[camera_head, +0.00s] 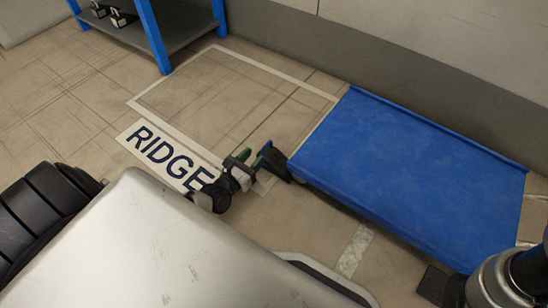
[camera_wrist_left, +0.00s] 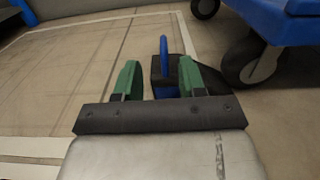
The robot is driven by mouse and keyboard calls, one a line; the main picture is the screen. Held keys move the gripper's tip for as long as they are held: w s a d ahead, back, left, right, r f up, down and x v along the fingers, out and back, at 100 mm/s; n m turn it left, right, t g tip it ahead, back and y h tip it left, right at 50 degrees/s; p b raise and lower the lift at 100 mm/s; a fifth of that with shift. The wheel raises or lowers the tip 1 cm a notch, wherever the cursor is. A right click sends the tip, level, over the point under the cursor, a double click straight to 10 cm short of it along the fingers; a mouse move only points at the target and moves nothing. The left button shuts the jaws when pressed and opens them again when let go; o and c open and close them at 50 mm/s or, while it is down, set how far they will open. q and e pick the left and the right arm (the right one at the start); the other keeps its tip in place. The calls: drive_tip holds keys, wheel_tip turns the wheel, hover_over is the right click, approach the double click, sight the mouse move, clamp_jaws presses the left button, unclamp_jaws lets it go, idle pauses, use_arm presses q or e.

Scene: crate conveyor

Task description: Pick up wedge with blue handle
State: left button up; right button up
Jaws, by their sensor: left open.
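The wedge (camera_wrist_left: 183,72) is a black block with an upright blue handle (camera_wrist_left: 163,58). In the left wrist view it stands on the floor just beyond my left gripper (camera_wrist_left: 159,78), touching or close to a caster wheel. My left gripper is open and empty, with its green fingers apart. The blue handle shows between the fingers, and the right finger covers part of the block. In the head view the wedge (camera_head: 277,166) is a dark shape at the blue cart's near left corner, beside my left gripper (camera_head: 254,154). Its handle cannot be made out there.
A blue-topped cart (camera_head: 410,170) stands to the right; its black caster wheel (camera_wrist_left: 250,62) is close to my right finger. A white-outlined floor area marked RIDGE (camera_head: 165,156) lies left of it, clear. A blue-legged shelf (camera_head: 152,38) stands at the back left.

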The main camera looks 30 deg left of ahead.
sight(267, 144)
use_arm(q)
drive_tip(key=shift+w, duration=0.8)
drive_tip(key=w+b, duration=0.1)
drive_tip(key=w, duration=0.1)
drive_tip(key=w+d+b, duration=0.1)
drive_tip(key=w+b, duration=0.1)
drive_tip(key=shift+w+f, duration=0.1)
drive_tip(key=shift+w, duration=0.1)
drive_tip(key=shift+w+b, duration=0.3)
drive_tip(key=shift+w, duration=0.05)
clamp_jaws()
drive_tip(key=shift+r, duration=0.2)
